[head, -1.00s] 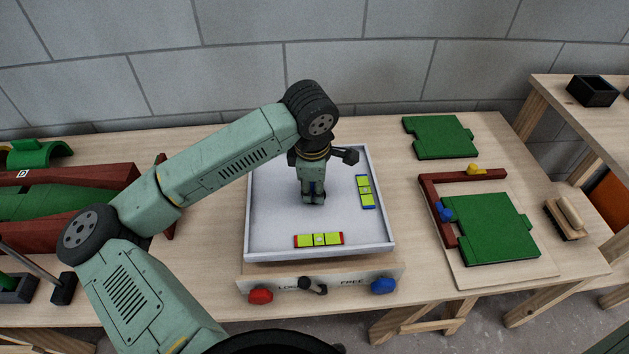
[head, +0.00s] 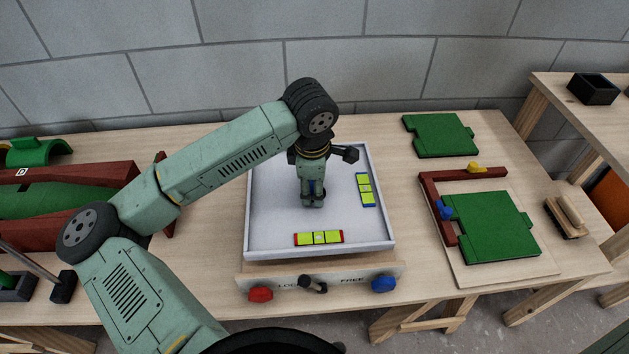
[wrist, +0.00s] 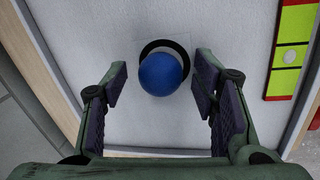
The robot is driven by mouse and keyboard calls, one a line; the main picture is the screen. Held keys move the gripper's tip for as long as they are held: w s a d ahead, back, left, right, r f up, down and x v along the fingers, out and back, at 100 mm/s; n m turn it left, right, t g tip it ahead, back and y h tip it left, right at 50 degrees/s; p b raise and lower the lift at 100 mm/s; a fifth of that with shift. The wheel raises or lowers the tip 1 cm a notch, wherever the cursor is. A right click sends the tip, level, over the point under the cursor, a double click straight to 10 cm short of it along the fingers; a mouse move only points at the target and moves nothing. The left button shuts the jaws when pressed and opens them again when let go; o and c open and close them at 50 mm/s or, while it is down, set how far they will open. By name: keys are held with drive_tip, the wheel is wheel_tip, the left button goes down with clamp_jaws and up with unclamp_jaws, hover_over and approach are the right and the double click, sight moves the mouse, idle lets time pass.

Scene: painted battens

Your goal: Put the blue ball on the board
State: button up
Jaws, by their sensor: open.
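The board (head: 275,215) is a white tilting tray with a raised pale rim. It stands on a wooden base on the bench. In the wrist view, the blue ball (wrist: 161,74) is over a black ring (wrist: 152,46) on the board's white surface and covers much of it; whether it touches the board I cannot tell. My gripper (wrist: 160,82) is open, with one finger on each side of the ball and visible gaps between. In the head view my gripper (head: 313,203) points down over the middle of the board and largely hides the ball.
Yellow-green level vials lie along the board's right side (head: 365,190) and front (head: 319,238). The base front has a red knob (head: 260,294), a blue knob (head: 384,284) and a small black lever (head: 314,285). Green plates (head: 490,228) and a brush (head: 568,216) are to the right.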

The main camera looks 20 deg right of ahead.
wheel_tip(320, 180, up, 12)
drive_tip(key=s+a+b, duration=0.1)
drive_tip(key=s+b, duration=0.1)
